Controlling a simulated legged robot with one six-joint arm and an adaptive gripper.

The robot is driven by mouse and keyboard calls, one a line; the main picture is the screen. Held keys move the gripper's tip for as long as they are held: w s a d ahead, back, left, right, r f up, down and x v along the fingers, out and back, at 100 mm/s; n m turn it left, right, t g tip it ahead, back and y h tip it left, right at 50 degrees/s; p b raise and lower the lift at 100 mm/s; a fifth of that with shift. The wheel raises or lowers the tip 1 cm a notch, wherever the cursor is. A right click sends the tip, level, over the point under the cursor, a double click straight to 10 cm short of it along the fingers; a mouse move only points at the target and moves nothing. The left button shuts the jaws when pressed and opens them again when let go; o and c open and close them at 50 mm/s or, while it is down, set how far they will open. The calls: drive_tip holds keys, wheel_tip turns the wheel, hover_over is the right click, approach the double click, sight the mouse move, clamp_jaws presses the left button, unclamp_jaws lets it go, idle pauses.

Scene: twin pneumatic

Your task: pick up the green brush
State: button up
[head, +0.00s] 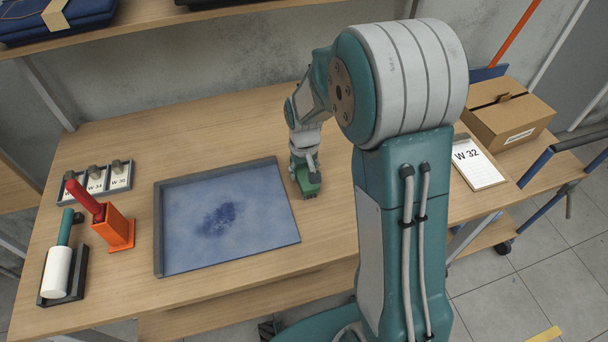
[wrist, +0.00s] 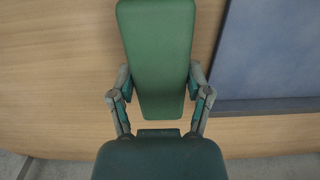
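The green brush (head: 309,184) is at the right side of the blue-grey panel in the head view, under my gripper (head: 304,170). In the wrist view the green brush (wrist: 156,50) fills the space between my two fingers (wrist: 160,88). One finger lies against each long side of it, and the gripper looks shut on it. The brush is at or very close to the wooden table top; I cannot tell whether it touches. Its underside is hidden.
The framed blue panel (head: 170,257) lies mid-table. To its left stand an orange holder (head: 116,230) with a red handle, a white roller (head: 57,272) in a dark tray, and small labelled cards (head: 119,178). A W 32 pad (head: 481,168) and cardboard box (head: 509,118) are right.

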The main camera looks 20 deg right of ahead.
sight(300, 171)
drive_tip(key=shift+a, duration=0.25)
drive_tip(key=r, duration=0.3)
drive_tip(key=shift+a+r, duration=0.3)
drive_tip(key=shift+r, duration=0.1)
drive_tip(key=s+a+r, duration=0.3)
drive_tip(key=a+r, duration=0.6)
drive_tip(key=a, duration=0.4)
drive_tip(key=shift+s, duration=0.1)
